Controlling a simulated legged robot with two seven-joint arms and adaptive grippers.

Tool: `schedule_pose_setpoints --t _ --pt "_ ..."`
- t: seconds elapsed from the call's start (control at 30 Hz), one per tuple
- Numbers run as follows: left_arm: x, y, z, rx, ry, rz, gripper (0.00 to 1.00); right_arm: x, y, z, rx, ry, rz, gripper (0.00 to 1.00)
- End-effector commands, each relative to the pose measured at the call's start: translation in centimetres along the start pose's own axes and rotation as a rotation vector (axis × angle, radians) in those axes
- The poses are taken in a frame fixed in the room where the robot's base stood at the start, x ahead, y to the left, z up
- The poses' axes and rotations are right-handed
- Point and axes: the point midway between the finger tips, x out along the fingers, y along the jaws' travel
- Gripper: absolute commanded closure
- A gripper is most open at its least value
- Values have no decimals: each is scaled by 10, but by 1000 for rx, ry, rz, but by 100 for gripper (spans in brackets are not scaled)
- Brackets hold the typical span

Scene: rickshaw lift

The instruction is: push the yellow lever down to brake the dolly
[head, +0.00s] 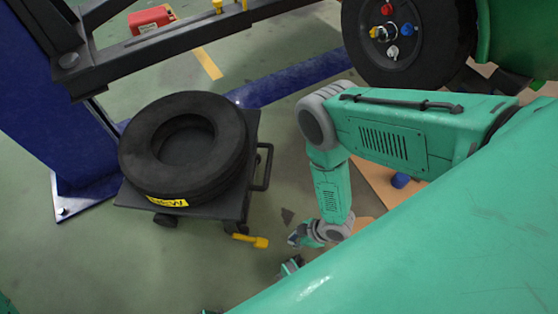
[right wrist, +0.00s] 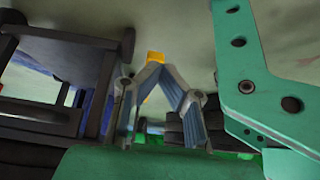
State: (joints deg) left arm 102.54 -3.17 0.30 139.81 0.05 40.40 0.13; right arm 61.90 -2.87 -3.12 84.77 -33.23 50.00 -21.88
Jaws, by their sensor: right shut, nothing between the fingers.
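The yellow lever (head: 252,240) sticks out low from the near right side of the black dolly (head: 226,207). My right gripper (head: 293,240) is to the right of the lever in the head view, with a visible gap between them. In the right wrist view the two fingers of my right gripper (right wrist: 154,70) meet at their tips, shut and empty. The yellow lever (right wrist: 155,57) shows just beyond the fingertips there, partly hidden by them. Whether they touch it, I cannot tell from that view. My left gripper is not in view.
Black tires (head: 225,140) with a yellow label lie stacked on the dolly. A dark handle (head: 264,168) stands on its right side. A blue lift post (head: 50,130) is at the left. A mounted wheel (head: 405,60) is at top right. Green floor is clear around the lever.

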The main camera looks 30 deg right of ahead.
Motion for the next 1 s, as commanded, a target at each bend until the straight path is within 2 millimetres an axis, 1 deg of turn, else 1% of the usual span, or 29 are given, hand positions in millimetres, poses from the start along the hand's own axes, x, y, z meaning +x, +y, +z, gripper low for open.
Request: schedule_pose_setpoints --t 0.03,0.13,0.23,0.4,0.87,0.93,0.97,1.0 --pt "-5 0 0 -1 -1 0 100 -9 -1 4 0 -2 0 100" --pt "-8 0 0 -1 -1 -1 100 -18 -1 12 0 -1 -1 100" --pt "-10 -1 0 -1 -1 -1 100 -23 -1 17 0 2 -1 100" --pt "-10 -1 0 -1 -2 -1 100 -25 0 21 1 4 -3 100" --pt "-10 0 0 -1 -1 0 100 -25 -1 19 0 2 -1 100" --pt "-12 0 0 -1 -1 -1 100 -29 1 16 11 -3 2 100" --pt "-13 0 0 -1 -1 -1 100 -34 2 14 24 -9 5 100" --pt "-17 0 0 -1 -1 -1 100 -42 6 8 51 -22 12 100"
